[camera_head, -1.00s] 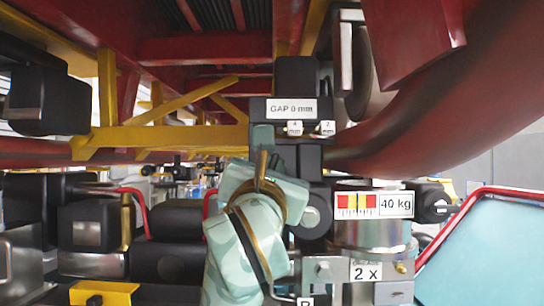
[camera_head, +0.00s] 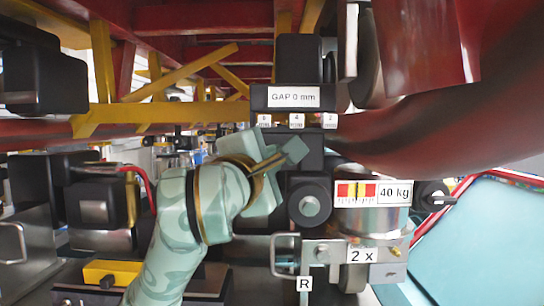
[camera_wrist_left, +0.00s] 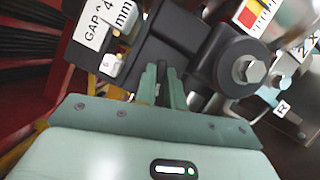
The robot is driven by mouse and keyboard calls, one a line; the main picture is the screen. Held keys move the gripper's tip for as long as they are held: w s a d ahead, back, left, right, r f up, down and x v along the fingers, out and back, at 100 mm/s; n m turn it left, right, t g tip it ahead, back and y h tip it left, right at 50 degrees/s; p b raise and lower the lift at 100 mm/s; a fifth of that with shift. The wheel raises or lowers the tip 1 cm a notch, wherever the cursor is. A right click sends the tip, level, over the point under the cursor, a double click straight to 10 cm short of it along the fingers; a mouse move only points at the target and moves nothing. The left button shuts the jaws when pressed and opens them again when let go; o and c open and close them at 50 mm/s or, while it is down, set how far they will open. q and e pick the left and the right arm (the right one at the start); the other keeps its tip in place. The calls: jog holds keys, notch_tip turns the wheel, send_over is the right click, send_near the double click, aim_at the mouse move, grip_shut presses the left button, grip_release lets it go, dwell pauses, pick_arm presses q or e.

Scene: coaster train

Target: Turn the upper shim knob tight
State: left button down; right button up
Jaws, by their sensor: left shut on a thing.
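My left gripper (camera_head: 293,150) reaches in from the left to the front of the dark block (camera_head: 310,96) labelled GAP 0 mm, just under its small white number tags (camera_head: 296,121). In the left wrist view its fingers (camera_wrist_left: 165,78) are close together, shut on a small dark part against the block. That part appears to be the upper shim knob, but the fingers hide most of it. A round black part with a silver hex centre (camera_head: 310,206) sits below right of the fingers, also in the left wrist view (camera_wrist_left: 252,71). My right gripper is not in view.
A metal cylinder (camera_head: 371,219) marked 40 kg stands to the right, above a bracket (camera_head: 335,262) with 2 x and R labels. A thick red tube (camera_head: 425,130) passes right of the block. Yellow and red beams (camera_head: 175,112) lie behind the arm.

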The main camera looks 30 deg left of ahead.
pick_arm(q)
jog(key=shift+m+g, duration=0.7)
jog(key=shift+m, duration=1)
jog(key=c, duration=1.5)
grip_release()
jog(key=shift+d, duration=0.1)
jog(key=s+b, duration=0.2)
jog(key=s, duration=0.3)
jog(key=s+b, duration=0.1)
jog(key=s, duration=0.5)
jog(key=s+d+b, duration=0.1)
jog(key=s+b, duration=0.1)
jog(key=s, duration=0.3)
jog(key=shift+s+r+b, duration=0.1)
jog(key=shift+s+b, duration=0.05)
jog(key=shift+b, duration=0.2)
